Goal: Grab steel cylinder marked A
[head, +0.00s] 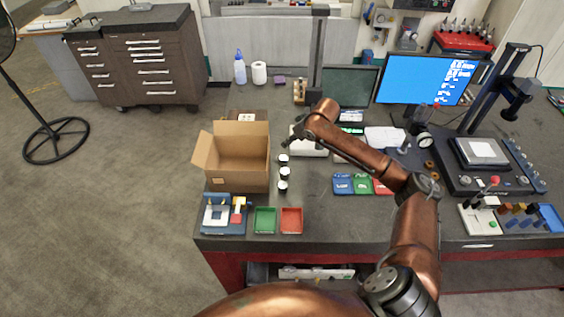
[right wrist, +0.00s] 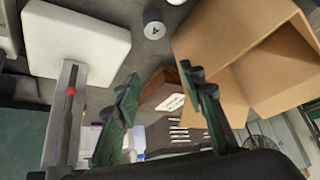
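My right arm reaches above the bench behind this row. My left gripper is not in view.
The open cardboard box (head: 230,185) stands left of the cylinders and also shows in the right wrist view (right wrist: 225,48). A white block (right wrist: 75,38) is close to the cylinder. Green (head: 265,220) and red (head: 291,220) trays sit at the bench front.

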